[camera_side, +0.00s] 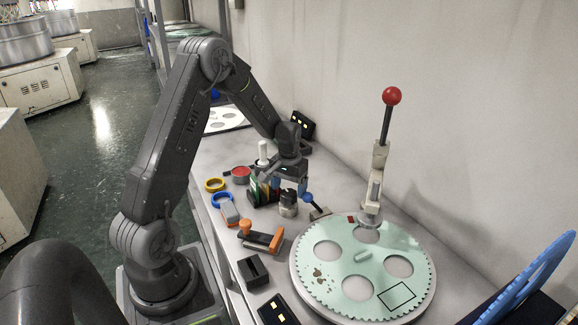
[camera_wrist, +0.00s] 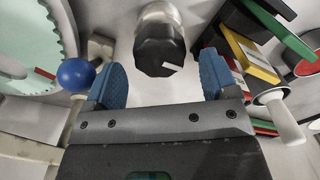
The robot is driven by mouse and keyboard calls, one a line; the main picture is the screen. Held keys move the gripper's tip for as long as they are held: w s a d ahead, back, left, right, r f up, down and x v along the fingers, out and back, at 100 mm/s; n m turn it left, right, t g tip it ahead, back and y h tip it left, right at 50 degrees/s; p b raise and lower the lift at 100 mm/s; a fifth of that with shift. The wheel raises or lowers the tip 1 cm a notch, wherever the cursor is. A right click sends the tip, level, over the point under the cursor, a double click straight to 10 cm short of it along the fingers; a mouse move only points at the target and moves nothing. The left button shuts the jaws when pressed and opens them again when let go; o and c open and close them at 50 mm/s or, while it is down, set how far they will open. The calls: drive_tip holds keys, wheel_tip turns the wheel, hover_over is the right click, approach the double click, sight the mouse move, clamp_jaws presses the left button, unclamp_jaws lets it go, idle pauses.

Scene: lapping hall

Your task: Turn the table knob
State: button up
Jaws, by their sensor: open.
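The table knob is a black faceted cap (camera_wrist: 158,50) with a white mark, on a silver round base (camera_wrist: 160,12). In the side view the knob (camera_side: 288,204) stands on the grey bench, left of the large toothed disc, just under my gripper (camera_side: 289,184). In the wrist view my gripper (camera_wrist: 163,80) is open, with one blue fingertip on each side of the picture and the knob ahead, roughly centred between them. I see gaps on both sides of the knob; no contact shows. The gripper holds nothing.
A blue ball lever (camera_wrist: 76,75) stands close to the left fingertip. A rack of coloured cases (camera_wrist: 262,62) and a white-handled tool (camera_wrist: 285,122) are close on the right. The pale green toothed disc (camera_side: 347,248) and red-balled lever (camera_side: 392,96) lie to the right.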

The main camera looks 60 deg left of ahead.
sight(290, 193)
wheel_tip(290, 193, up, 12)
drive_tip(key=shift+f, duration=0.15)
idle(0.3)
drive_tip(key=s+d+r+m+t, duration=0.1)
drive_tip(key=s+d+r+m, duration=0.15)
drive_tip(key=d+r, duration=0.4)
drive_tip(key=s+d+r+m+t, duration=0.1)
drive_tip(key=s+d+r, duration=0.2)
drive_tip(key=d, duration=0.6)
drive_tip(key=s+d+r+m+t, duration=0.1)
drive_tip(key=s+d+m+t, duration=0.2)
drive_tip(key=s+d, duration=0.7)
drive_tip(key=shift+s+r+t, duration=0.15)
drive_tip(key=shift+s+t, duration=0.15)
drive_tip(key=shift+s, duration=0.65)
idle(1.1)
